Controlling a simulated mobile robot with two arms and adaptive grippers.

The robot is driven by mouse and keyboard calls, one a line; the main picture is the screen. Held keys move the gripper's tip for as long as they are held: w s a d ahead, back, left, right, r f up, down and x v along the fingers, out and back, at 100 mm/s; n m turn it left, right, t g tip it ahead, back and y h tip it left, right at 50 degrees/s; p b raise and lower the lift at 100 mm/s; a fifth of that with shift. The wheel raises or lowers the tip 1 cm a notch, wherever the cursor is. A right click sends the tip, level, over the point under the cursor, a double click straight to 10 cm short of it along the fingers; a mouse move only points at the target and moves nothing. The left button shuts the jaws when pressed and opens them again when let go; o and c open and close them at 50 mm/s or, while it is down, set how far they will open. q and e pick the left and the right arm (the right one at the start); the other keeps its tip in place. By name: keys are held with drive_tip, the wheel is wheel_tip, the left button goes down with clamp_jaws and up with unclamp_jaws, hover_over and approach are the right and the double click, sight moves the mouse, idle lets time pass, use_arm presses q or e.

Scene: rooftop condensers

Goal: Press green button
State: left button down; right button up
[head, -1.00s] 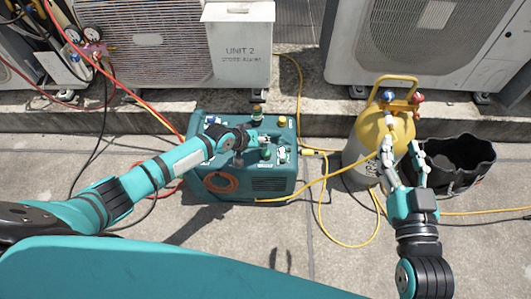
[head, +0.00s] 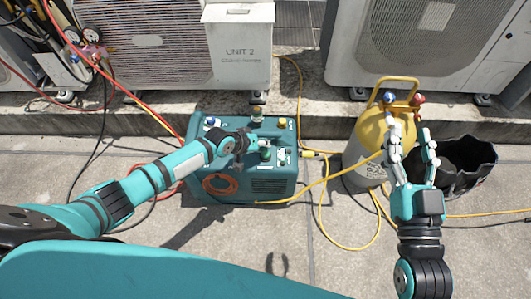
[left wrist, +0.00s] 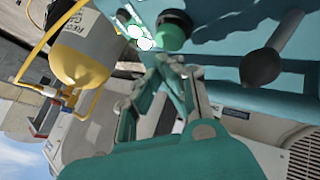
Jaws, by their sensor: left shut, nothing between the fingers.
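The teal machine (head: 215,170) stands on the paving with several knobs and fittings on its top. A round green button (head: 265,154) is on that top; it also shows in the left wrist view (left wrist: 174,28), just beyond my fingers. My left gripper (head: 256,141) is shut and empty over the machine's top, close beside the button. In the left wrist view my fingers (left wrist: 168,66) point toward the button; whether they touch it I cannot tell. My right gripper (head: 411,133) is open and empty, in front of the yellow-topped cylinder (head: 367,140).
A black bucket (head: 467,165) stands right of the cylinder. A yellow hose (head: 322,215) loops over the paving between machine and cylinder. Condenser units (head: 155,45) line a low concrete ledge behind. A dark round knob (left wrist: 262,67) stands near the green button.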

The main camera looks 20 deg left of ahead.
use_arm(q)
drive_tip(key=shift+f, duration=0.1)
idle(0.8)
drive_tip(key=shift+f, duration=0.35)
use_arm(e)
drive_tip(key=shift+s+a+r+t+y, duration=0.15)
drive_tip(key=shift+r+t, duration=0.1)
drive_tip(key=shift+r, duration=0.25)
drive_tip(key=shift+s+d+r+t+y, duration=0.15)
drive_tip(key=shift+r+t, duration=0.1)
drive_tip(key=shift+r, duration=0.25)
use_arm(q)
drive_tip(key=shift+f+b, duration=0.1)
drive_tip(key=shift+b, duration=0.25)
use_arm(e)
drive_tip(key=shift+s+r, duration=0.15)
drive_tip(key=shift+r, duration=0.05)
